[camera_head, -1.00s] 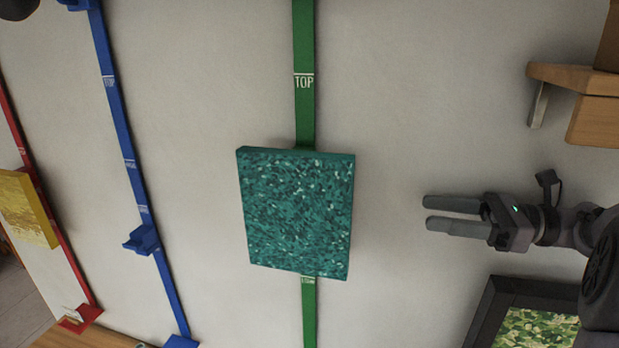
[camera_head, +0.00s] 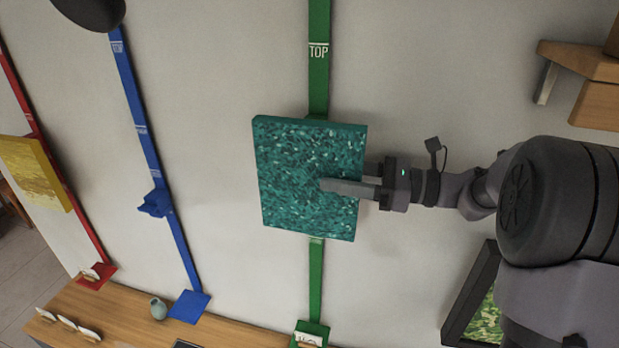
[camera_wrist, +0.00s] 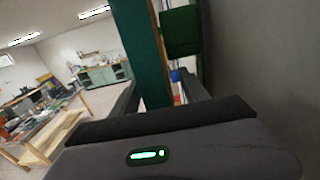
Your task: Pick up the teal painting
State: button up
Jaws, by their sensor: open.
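The teal painting (camera_head: 300,185) is a speckled block-like canvas on the green vertical rail (camera_head: 318,75) on the wall, a little below the word TOP. My gripper (camera_head: 345,178) is at the painting's right edge. One finger lies in front of its face; the other passes behind the edge and is mostly hidden. In the wrist view the painting (camera_wrist: 140,40) shows edge-on between the open fingers (camera_wrist: 158,92), with a green bracket (camera_wrist: 181,30) behind it. I cannot tell whether the fingers touch it.
A blue rail (camera_head: 145,130) and a red rail (camera_head: 55,165) with a yellow painting (camera_head: 35,172) are to the left. A wooden shelf (camera_head: 575,62) is upper right, a framed picture (camera_head: 485,310) lower right. A wooden ledge (camera_head: 120,310) with a small vase (camera_head: 158,308) is below.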

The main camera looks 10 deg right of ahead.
jog(key=shift+s, duration=0.15)
jog(key=c, duration=0.5)
grip_shut()
dwell(0.6)
